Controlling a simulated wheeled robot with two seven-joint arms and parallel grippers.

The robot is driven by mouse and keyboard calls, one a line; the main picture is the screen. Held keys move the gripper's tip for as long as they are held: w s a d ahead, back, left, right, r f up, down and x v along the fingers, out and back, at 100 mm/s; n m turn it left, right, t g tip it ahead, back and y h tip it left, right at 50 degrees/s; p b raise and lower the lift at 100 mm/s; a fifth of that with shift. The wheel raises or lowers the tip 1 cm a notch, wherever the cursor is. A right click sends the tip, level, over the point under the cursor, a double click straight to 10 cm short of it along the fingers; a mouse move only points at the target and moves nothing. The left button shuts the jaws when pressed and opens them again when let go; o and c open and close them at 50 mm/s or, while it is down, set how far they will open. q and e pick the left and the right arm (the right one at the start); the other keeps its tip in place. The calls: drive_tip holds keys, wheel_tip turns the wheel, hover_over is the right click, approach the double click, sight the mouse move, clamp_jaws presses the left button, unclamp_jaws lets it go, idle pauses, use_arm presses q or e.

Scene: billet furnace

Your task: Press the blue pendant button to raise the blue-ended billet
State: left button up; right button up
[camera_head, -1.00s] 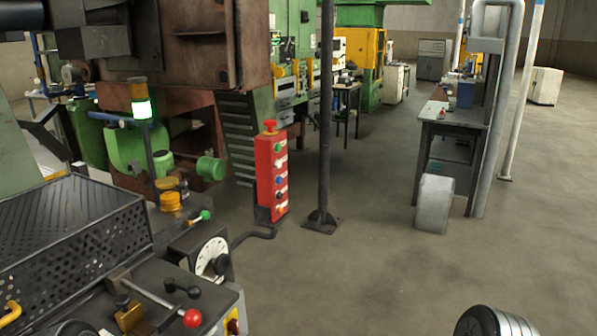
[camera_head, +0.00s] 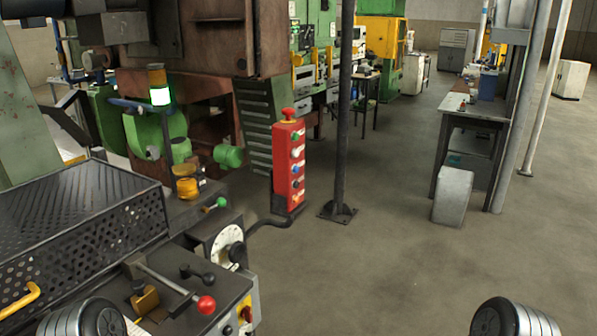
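The red pendant (camera_head: 281,165) stands upright on the floor near the middle of the view. It has a red mushroom knob on top and a column of several buttons on its face. The blue button (camera_head: 295,169) is in the middle of that column, below the green and white ones. I see no blue-ended billet. Neither gripper is in view; only rounded grey parts of my own arms show at the bottom edge.
A dark post (camera_head: 342,110) stands just right of the pendant. A machine bench with a perforated guard (camera_head: 80,215) and a red-knobbed lever (camera_head: 206,305) fills the lower left. A workbench (camera_head: 475,112) stands at right. The floor in front is clear.

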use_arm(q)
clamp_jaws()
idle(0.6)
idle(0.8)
